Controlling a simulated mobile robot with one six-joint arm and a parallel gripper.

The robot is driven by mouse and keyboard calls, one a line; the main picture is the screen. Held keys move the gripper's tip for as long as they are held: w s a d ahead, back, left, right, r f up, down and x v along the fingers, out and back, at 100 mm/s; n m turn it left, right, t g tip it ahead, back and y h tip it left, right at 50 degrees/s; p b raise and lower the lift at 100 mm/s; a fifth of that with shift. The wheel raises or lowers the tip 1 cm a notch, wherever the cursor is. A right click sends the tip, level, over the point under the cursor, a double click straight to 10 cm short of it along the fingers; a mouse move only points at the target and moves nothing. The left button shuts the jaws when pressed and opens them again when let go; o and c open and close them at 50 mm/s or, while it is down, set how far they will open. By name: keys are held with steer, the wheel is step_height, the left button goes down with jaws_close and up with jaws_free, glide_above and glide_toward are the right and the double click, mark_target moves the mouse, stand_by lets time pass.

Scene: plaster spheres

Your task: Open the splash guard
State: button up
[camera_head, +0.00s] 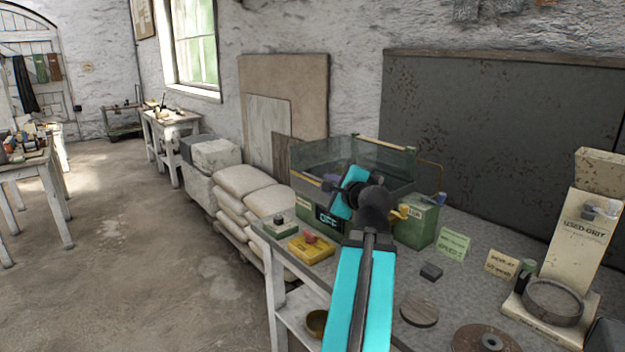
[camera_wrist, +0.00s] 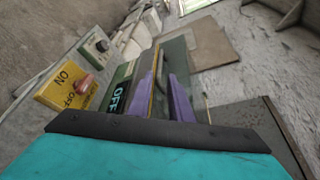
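The splash guard (camera_head: 385,160) is a clear, box-like screen on the green machine (camera_head: 308,212) at the back left of the bench. A yellow strip runs along its upper edge. My gripper's purple fingers (camera_wrist: 165,90) are apart with nothing seen held, close to a yellow-edged strip (camera_wrist: 155,70) on the machine. Whether they touch it is unclear. In the head view my arm hides most of the gripper and part of the guard.
A yellow ON/OFF box with a red knob (camera_head: 311,246) and a green box with a dial (camera_head: 280,227) stand at the bench's left front edge. A green box (camera_head: 416,222) with a yellow tap is right of the machine. Stacked sacks (camera_head: 245,190) stand left of the bench.

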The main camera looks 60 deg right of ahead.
mark_target(314, 177)
steer(key=shift+w+d+r+p, duration=0.15)
steer(key=shift+w+d+p, duration=0.25)
steer(key=shift+p, duration=1.55)
steer(key=p+x, duration=0.2)
steer(key=p, duration=0.6)
steer(key=shift+a, duration=0.15)
steer(key=shift+p+x, duration=1.2)
steer(key=shift+x, duration=4.35)
steer(key=shift+a, duration=0.1)
